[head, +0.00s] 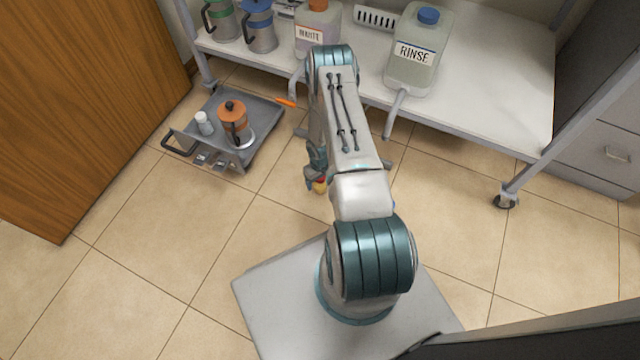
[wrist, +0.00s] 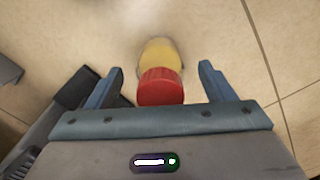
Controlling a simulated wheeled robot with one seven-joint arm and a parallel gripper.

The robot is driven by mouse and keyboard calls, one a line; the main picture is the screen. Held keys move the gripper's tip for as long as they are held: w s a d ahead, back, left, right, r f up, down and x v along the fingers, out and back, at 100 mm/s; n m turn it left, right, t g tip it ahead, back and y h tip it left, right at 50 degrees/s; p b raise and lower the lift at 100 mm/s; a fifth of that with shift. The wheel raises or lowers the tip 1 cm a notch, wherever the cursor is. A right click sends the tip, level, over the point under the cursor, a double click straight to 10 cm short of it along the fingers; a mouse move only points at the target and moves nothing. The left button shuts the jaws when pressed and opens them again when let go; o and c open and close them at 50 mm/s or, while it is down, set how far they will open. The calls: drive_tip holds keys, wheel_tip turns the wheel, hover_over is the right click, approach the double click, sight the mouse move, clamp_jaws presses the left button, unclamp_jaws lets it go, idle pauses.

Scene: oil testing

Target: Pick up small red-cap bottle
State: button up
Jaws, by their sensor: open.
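The small red-cap bottle (wrist: 160,86) has a ribbed red cap and a yellowish body. In the wrist view it shows between the two fingers of my open gripper (wrist: 158,82), with clear gaps on both sides. The cap is nearest to the palm and the yellow body points away from it. In the head view a small red and yellow part of the bottle (head: 320,186) shows beside my arm. My gripper is mostly hidden there by the arm links.
A grey tray (head: 262,128) on the floor holds an orange-topped container (head: 234,124) and a small white bottle (head: 204,123). A shelf (head: 480,75) behind holds a RINSE jug (head: 418,55), a WASTE jug (head: 318,30) and two cans. Tiled floor is clear left of my base.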

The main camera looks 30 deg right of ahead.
drive_tip(key=c, duration=1.2)
drive_tip(key=shift+r, duration=0.1)
